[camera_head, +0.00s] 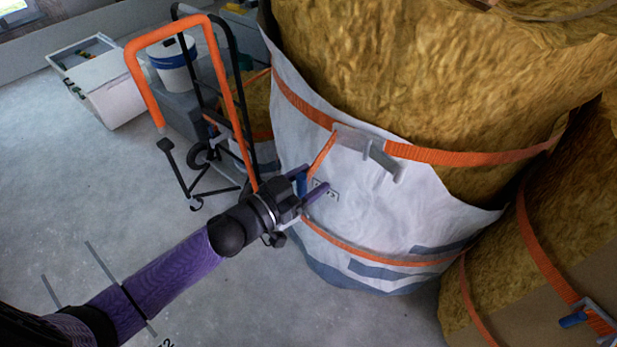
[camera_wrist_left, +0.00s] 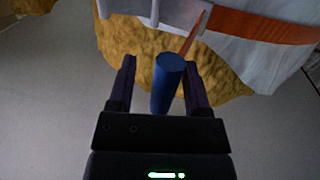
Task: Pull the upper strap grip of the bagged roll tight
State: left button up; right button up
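The bagged roll (camera_head: 385,215) is a large yellow insulation roll in a white bag. An upper orange strap (camera_head: 460,157) runs around it through a grey metal buckle (camera_head: 366,148). A thin orange strap tail (camera_head: 321,157) hangs from the buckle to the blue strap grip (camera_head: 302,184). The grip also shows in the left wrist view (camera_wrist_left: 168,82), between the fingers of my left gripper (camera_wrist_left: 160,80). A gap shows between the grip and the left finger, so the gripper is open around it. In the head view, my left gripper (camera_head: 312,185) is beside the bag's front. My right gripper is not in view.
A lower orange strap (camera_head: 380,258) circles the bag. An orange-handled hand truck (camera_head: 238,110) stands close behind my left arm. Another strapped roll (camera_head: 540,230) is at right. A white bucket (camera_head: 174,65) and white box (camera_head: 108,92) are at back left. Floor at left is clear.

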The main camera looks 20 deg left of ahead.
pick_arm(q)
jog(key=shift+a, duration=0.1)
jog(key=p+v, duration=0.2)
jog(key=v, duration=0.7)
jog(key=shift+s+a, duration=0.2)
jog(key=shift+s, duration=0.15)
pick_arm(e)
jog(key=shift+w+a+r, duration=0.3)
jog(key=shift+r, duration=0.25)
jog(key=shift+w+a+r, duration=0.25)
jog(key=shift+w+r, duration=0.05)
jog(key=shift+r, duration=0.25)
